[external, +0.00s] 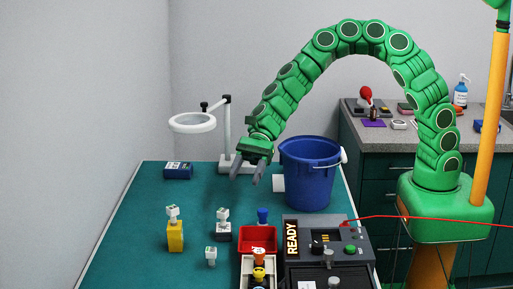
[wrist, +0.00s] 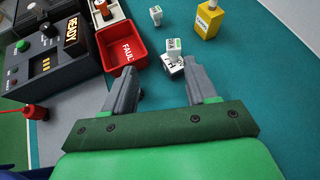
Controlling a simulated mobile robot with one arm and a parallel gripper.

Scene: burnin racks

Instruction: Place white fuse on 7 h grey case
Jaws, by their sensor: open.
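A small white fuse with a green-marked top (external: 210,254) stands alone on the teal table; it also shows in the wrist view (wrist: 156,15). A dark grey case with a white face (external: 223,234) stands farther back, with another white block with a green mark (external: 222,214) on top of it. The case shows in the wrist view (wrist: 174,66); its lettering is too small to read surely. A yellow case (external: 175,238) at the left carries a similar white block (external: 172,212). My gripper (external: 246,178) is open and empty above the table, behind these things; its fingers (wrist: 163,95) are apart.
A red bin marked FAULT (wrist: 123,44) and a grey READY console (external: 326,240) stand at the right front. A blue bucket (external: 308,172), a magnifier lamp (external: 193,122) and a dark blue box (external: 178,171) stand at the back. The table's left side is mostly clear.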

